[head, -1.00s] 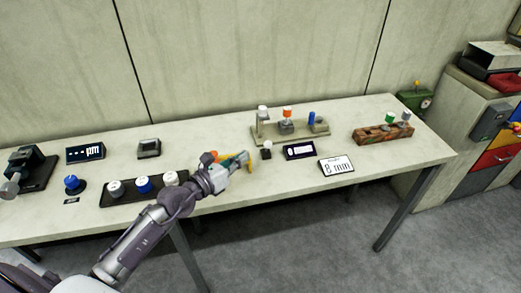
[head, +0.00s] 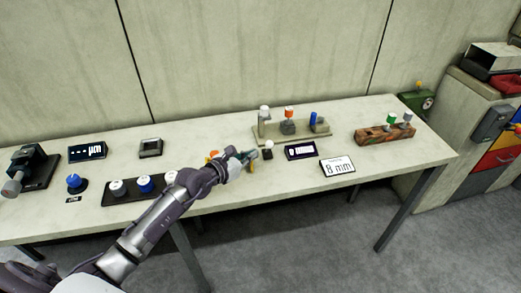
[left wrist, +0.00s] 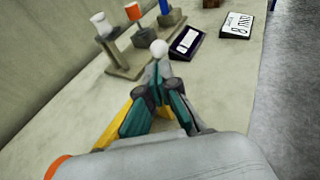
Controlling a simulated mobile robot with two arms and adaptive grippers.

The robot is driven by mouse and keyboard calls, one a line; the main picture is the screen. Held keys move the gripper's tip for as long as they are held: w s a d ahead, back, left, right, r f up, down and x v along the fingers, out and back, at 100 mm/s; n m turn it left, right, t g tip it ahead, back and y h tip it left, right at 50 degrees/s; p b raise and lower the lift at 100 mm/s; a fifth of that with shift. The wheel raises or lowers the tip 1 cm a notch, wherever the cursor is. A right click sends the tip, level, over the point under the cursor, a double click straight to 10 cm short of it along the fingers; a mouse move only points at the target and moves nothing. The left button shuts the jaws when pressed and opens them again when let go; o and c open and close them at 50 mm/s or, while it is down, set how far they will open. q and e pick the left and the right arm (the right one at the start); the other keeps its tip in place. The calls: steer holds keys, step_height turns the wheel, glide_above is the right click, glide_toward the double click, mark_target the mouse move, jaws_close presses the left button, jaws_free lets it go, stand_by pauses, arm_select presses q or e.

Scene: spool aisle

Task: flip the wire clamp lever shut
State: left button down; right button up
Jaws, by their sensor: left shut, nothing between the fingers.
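My left gripper (head: 243,157) reaches over the front middle of the bench, its teal fingers shut and empty. In the left wrist view its fingertips (left wrist: 160,86) point toward a white ball knob (left wrist: 159,48). A yellow bar (left wrist: 115,125) lies beside and partly behind the fingers; I cannot tell whether they touch. A bit of yellow (head: 251,168) shows under the gripper in the head view. An orange part (left wrist: 56,167) is at the wrist view's lower left. The yellow and orange parts may belong to the clamp; its body is mostly hidden. My right gripper is not in view.
A stand (head: 292,133) with white, orange and blue-topped parts is behind to the right. A dark display (head: 300,151) and an "8 mm" sign (head: 338,167) stand right of the gripper. A black tray of knobs (head: 132,194) is left, partly behind my arm.

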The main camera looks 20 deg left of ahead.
mark_target(267, 147)
arm_select(q)
steer(key=shift+x, duration=2.3)
steer(key=shift+r, duration=0.15)
steer(key=shift+w+a+n+g+p, duration=0.15)
steer(key=shift+n+g+p, duration=0.15)
steer(key=shift+p, duration=0.15)
steer(key=shift+w+r+p, duration=0.1)
steer(key=shift+r+p, duration=0.05)
steer(key=shift+p, duration=0.2)
